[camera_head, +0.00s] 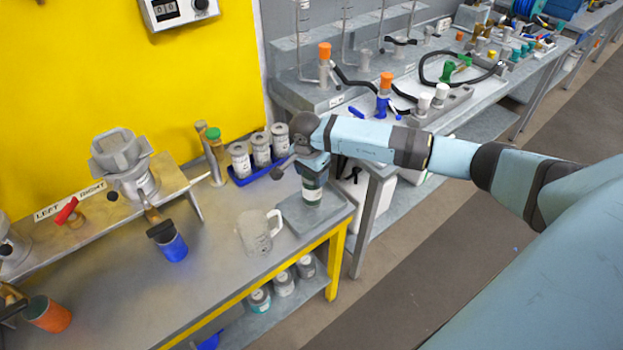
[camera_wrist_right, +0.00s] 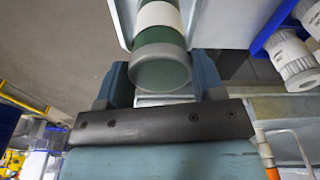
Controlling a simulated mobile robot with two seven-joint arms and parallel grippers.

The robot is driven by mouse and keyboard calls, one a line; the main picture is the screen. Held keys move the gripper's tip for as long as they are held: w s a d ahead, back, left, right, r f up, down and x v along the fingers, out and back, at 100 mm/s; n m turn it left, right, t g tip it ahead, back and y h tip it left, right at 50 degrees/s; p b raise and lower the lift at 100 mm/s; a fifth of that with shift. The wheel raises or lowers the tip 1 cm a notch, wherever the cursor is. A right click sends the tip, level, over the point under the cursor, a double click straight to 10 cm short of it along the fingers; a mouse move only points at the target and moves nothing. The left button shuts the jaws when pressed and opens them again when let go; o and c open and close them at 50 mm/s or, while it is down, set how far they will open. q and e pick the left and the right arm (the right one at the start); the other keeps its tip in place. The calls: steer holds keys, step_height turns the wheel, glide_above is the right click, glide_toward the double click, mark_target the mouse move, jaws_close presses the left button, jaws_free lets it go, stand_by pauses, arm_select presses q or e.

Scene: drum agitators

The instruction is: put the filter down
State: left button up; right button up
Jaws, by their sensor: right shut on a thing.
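The filter (camera_head: 312,190) is a dark green cylinder with a pale band, upright at the right end of the workbench. My right gripper (camera_head: 312,165) comes down on it from above and is shut on its upper end. In the right wrist view the filter (camera_wrist_right: 160,72) sits between the two fingers of the gripper (camera_wrist_right: 160,85), its round grey-green end facing the camera. The filter's lower end is over a grey tray (camera_head: 290,222); I cannot tell whether it touches. My left gripper is not in view.
A clear jug (camera_head: 258,232) stands just left of the tray. A blue rack (camera_head: 243,180) of white-and-grey canisters is behind it. The bench's yellow-edged right end is close to the tray.

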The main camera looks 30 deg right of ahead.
steer(key=shift+f, duration=1.6)
steer(key=o, duration=1.2)
steer(key=shift+c, duration=0.2)
